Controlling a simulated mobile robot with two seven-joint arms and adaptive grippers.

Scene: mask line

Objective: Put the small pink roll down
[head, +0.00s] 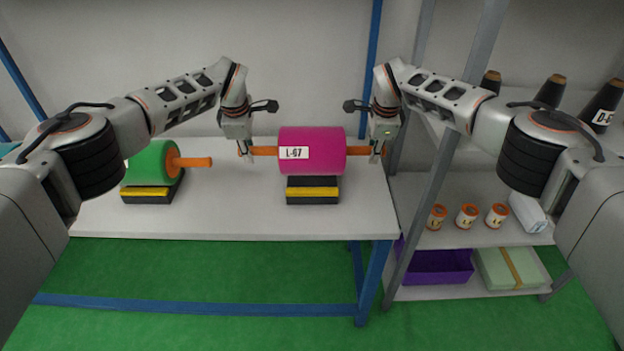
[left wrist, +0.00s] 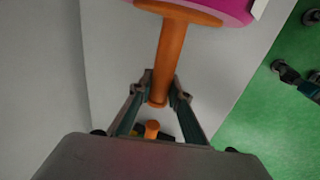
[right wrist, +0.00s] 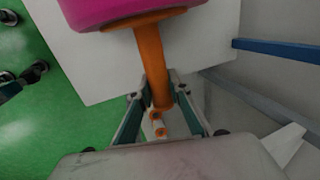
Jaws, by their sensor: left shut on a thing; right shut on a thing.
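The pink roll (head: 325,152) with label L-67 hangs level over a black and yellow cradle (head: 313,190) on the white table (head: 240,215). I cannot tell whether it touches the cradle. My left gripper (head: 243,152) is shut on the roll's left orange core end, which also shows in the left wrist view (left wrist: 172,60). My right gripper (head: 377,152) is shut on the right orange core end, seen in the right wrist view (right wrist: 151,62). The pink body shows at the top of both wrist views.
A green roll (head: 148,160) with an orange core rests on another black and yellow cradle (head: 150,193) at the left. A shelf rack (head: 415,235) at the right holds small orange and white spools (head: 467,217), black cones (head: 550,91), a purple bin (head: 437,266) and a pale green box (head: 508,268).

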